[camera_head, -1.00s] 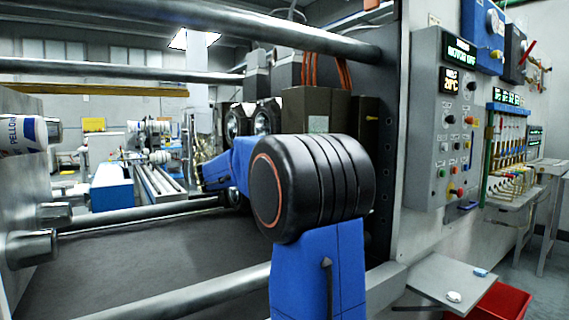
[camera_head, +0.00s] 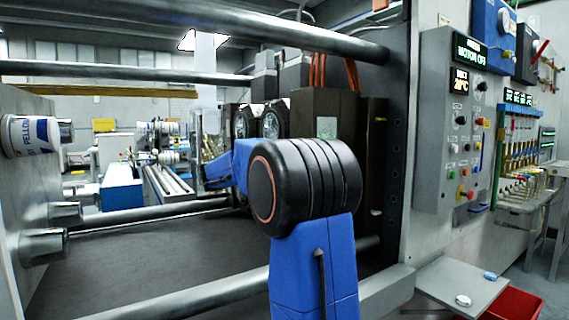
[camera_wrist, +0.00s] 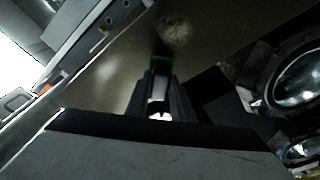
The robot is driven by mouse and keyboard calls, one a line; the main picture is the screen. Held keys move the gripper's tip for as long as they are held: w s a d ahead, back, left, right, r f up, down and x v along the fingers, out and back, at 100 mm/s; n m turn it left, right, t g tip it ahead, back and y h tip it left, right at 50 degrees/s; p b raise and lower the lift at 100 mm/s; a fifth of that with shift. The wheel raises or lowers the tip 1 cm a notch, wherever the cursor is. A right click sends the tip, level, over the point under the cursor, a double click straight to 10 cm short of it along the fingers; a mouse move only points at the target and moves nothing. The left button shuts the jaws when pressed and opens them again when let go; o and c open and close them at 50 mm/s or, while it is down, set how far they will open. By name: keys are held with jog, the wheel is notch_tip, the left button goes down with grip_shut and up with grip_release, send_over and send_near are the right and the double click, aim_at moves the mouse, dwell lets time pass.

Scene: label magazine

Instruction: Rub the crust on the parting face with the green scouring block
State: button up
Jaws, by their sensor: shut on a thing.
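In the wrist view, my gripper (camera_wrist: 160,95) is shut on the green scouring block (camera_wrist: 160,64), of which only a thin green edge shows between the fingertips. The broad brownish metal parting face (camera_wrist: 118,62) fills the upper middle of that view. A pale, rough crust patch (camera_wrist: 175,29) lies on it just beyond the block. The block is at or close to the face; I cannot tell whether they touch. In the head view, my arm hides the gripper and block. The dark mould (camera_head: 322,105) stands behind my arm.
Round shiny cavities (camera_wrist: 300,78) lie to the right in the wrist view. Steel tie bars (camera_head: 170,292) run across the machine, above and below my arm. A control panel (camera_head: 447,120) is at the right, with a small shelf (camera_head: 440,280) and a red bin (camera_head: 512,304) below.

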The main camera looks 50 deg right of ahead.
jog(key=shift+w+a, duration=0.2)
jog(key=shift+a, duration=0.7)
jog(key=shift+w+a, duration=0.2)
jog(key=shift+a, duration=0.7)
jog(key=shift+w+a, duration=0.2)
jog(key=shift+a, duration=0.7)
jog(key=a, duration=0.3)
jog(key=shift+w, duration=0.35)
jog(key=s+d+f, duration=0.1)
jog(key=d+f, duration=0.5)
jog(key=d, duration=0.1)
jog(key=shift+s, duration=0.4)
jog(key=shift+s+d, duration=0.25)
jog(key=shift+d, duration=0.75)
